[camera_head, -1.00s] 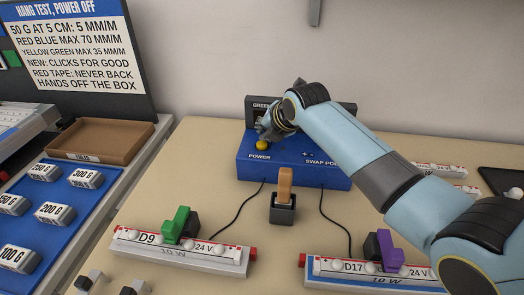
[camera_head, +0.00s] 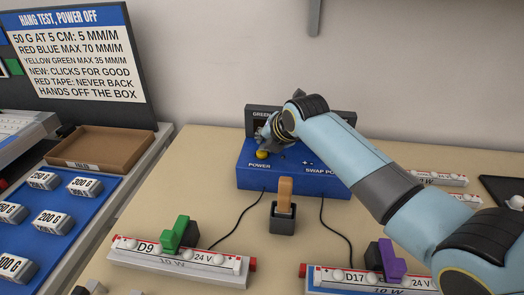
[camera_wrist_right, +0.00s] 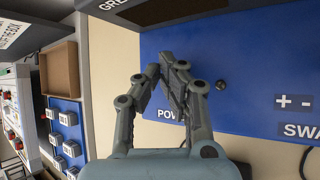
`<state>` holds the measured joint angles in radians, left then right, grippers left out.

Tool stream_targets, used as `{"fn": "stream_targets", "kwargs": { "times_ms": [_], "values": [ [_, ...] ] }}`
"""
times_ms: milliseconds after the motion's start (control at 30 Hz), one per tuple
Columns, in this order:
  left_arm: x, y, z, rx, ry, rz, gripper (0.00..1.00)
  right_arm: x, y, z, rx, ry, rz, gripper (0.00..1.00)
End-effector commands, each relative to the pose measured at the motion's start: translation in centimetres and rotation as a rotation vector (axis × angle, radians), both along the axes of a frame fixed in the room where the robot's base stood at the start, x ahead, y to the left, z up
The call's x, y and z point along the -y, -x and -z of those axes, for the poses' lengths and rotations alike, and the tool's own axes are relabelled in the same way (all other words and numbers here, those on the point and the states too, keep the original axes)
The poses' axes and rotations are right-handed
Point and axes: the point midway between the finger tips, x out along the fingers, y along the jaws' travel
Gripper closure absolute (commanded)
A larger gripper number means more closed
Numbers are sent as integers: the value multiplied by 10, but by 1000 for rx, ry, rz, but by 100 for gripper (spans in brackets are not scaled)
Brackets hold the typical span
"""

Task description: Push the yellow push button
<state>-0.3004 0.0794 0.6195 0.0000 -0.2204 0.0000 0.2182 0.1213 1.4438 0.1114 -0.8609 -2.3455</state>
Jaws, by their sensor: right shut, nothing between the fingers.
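The yellow push button (camera_head: 262,155) is a small round knob on the left part of the blue box (camera_head: 295,180), just above the printed word POWER. My right gripper (camera_head: 266,143) is shut and empty, with its fingertips right at the button's upper side. I cannot tell whether they touch it or whether it is pressed down. In the right wrist view the shut fingers (camera_wrist_right: 170,72) point at the blue box top above the POWER label, and the button is hidden behind them. My left gripper is not in view.
A dark display (camera_head: 340,116) stands behind the box, partly covered by my right arm. A wooden-handled tool in a dark holder (camera_head: 284,220) stands in front. White strips with green (camera_head: 175,232) and purple (camera_head: 391,260) parts lie nearer. A brown tray (camera_head: 98,148) is at left.

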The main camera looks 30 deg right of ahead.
Motion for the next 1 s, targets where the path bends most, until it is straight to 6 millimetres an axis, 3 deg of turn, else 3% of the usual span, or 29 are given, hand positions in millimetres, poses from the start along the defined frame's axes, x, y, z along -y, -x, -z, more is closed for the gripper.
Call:
{"fn": "stream_targets", "kwargs": {
  "times_ms": [1000],
  "values": [
    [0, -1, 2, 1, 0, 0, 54, 0, 1, 9, -1, 0, 0, 100]
  ]
}}
